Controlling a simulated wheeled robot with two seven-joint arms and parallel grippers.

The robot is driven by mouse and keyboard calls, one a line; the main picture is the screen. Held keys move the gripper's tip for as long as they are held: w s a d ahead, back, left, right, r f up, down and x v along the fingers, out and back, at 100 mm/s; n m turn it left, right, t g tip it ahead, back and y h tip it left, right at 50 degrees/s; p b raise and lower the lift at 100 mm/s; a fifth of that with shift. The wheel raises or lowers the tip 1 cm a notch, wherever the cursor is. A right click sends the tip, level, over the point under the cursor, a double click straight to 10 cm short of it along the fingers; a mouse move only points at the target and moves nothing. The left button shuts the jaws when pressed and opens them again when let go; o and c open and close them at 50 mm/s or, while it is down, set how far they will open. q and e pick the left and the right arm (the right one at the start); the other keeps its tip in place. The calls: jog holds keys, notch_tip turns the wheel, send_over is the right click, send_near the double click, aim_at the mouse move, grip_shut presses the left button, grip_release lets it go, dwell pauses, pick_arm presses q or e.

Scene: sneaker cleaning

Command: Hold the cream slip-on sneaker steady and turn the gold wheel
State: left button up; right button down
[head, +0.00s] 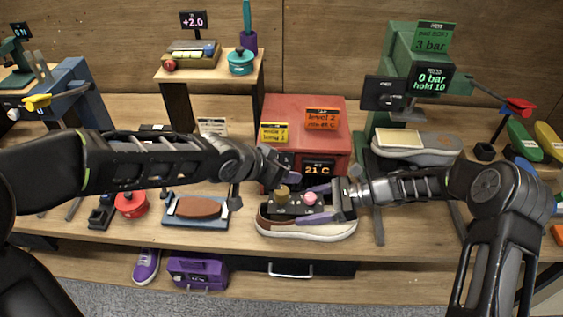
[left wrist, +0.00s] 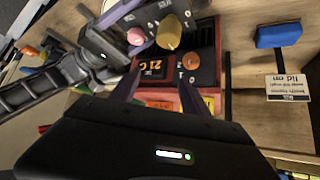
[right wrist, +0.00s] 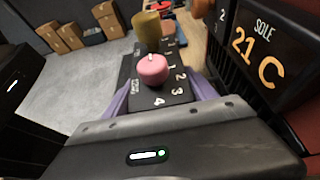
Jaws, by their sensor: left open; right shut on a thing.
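The cream slip-on sneaker (head: 335,232) lies on the bench front, partly hidden by a dark dial block (head: 293,208) over its top. The block carries a gold wheel (head: 282,191) and a pink knob (head: 310,198); both show in the left wrist view, the gold wheel (left wrist: 169,32) beyond my left fingertips. My right gripper (head: 322,199) is shut on the dial block, purple fingers on both its sides, with the pink knob (right wrist: 152,69) between them and the gold wheel (right wrist: 147,27) farther off. My left gripper (left wrist: 155,68) is open and empty, close to the gold wheel and apart from it.
A red box (head: 335,130) with a 21 C display stands just behind the sneaker. A brown brush-like piece on a blue tray (head: 180,222) and a red pot (head: 131,205) are to the left. A green press (head: 398,50) with a grey shoe (head: 435,143) stands behind right.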

pick_arm(q)
notch_tip(320, 180, up, 2)
jog(key=shift+r, duration=0.1)
jog(key=shift+o, duration=0.2)
jog(key=shift+s+d+r, duration=0.15)
jog(key=shift+d, duration=0.2)
jog(key=d+m+h, duration=0.1)
jog(key=d, duration=0.5)
notch_tip(320, 180, up, 2)
jog(key=n+g+y, duration=0.1)
jog(key=g+y, duration=0.5)
jog(key=g, duration=0.1)
send_over(282, 190)
jog(key=shift+r, duration=0.2)
